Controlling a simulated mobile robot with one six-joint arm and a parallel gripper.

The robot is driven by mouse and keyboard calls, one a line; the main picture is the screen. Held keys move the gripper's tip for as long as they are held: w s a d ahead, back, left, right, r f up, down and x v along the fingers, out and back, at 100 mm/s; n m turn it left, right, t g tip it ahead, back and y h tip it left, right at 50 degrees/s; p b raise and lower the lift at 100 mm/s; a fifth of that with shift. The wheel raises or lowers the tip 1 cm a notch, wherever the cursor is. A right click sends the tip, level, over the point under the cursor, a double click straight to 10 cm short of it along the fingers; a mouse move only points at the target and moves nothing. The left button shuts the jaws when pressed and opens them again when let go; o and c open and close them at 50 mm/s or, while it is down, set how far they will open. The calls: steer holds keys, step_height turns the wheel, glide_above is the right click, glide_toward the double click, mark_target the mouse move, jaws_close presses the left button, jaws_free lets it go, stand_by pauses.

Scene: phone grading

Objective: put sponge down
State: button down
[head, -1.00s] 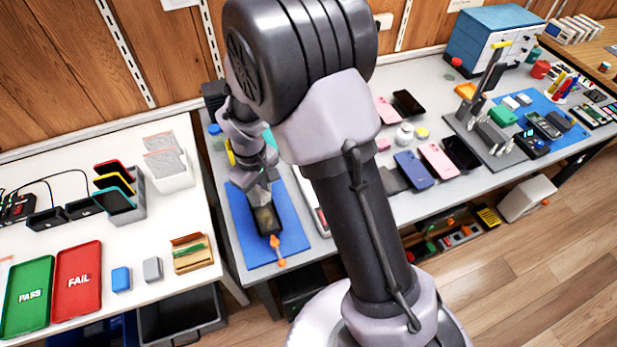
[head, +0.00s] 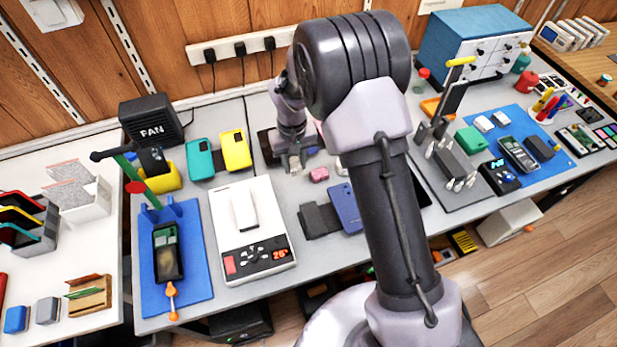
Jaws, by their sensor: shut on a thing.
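My gripper (head: 293,164) points down low over the grey table, left of a small pink block (head: 319,174). Its fingers are closed. The sponge between them is too small and covered to make out clearly. A dark flat thing (head: 264,146) lies just left of my gripper. I cannot tell whether the sponge touches the table.
A white scale (head: 222,260) and a teal and a yellow phone (head: 236,150) lie to the left. A blue mat (head: 196,285) holds a dark phone (head: 168,252). Dark pads (head: 318,220) and a blue phone (head: 345,207) lie in front. My arm hides table behind it.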

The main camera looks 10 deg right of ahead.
mark_target(295, 186)
step_height(295, 186, down, 8)
steer(key=shift+s+a+r+b, duration=0.1)
steer(key=shift+a+r+b, duration=0.05)
steer(key=shift+b, duration=1.05)
steer(key=c, duration=1)
jaws_free()
steer(key=shift+c, duration=0.2)
